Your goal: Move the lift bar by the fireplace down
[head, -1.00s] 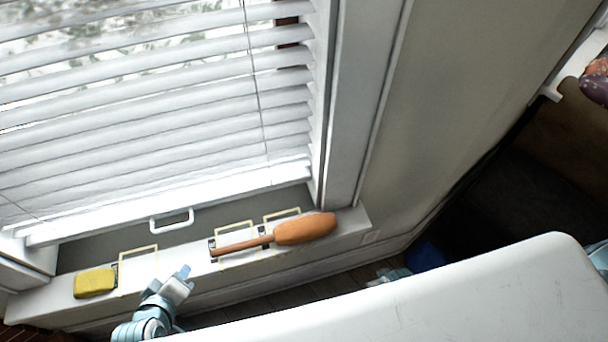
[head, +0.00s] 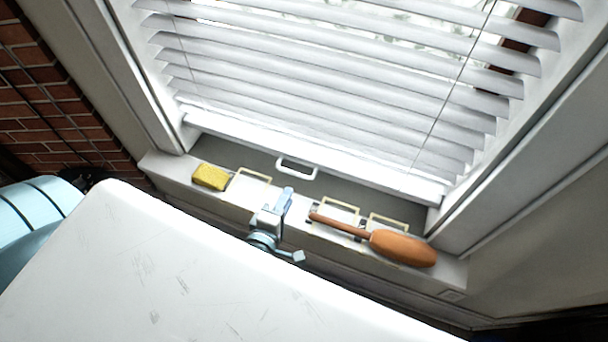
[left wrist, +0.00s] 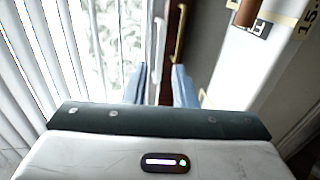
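The lift bar is a white handle (head: 296,170) below the bottom rail of the white blind (head: 330,115), which is lowered over most of the window. My left gripper (head: 284,197) is over the sill, just below and left of the handle in the head view. In the left wrist view its two blue fingers (left wrist: 160,85) are spread with a gap and nothing held between them. A thin white bar, likely the handle (left wrist: 159,38), shows ahead of the gap. I cannot tell whether the fingers touch it. My right gripper is not in view.
A yellow sponge (head: 210,177) lies at the sill's left end. An orange-brown brush-like object (head: 403,248) lies to the right. Several cream frames, one here (head: 251,178), are on the sill. A brick wall (head: 50,110) stands at the left.

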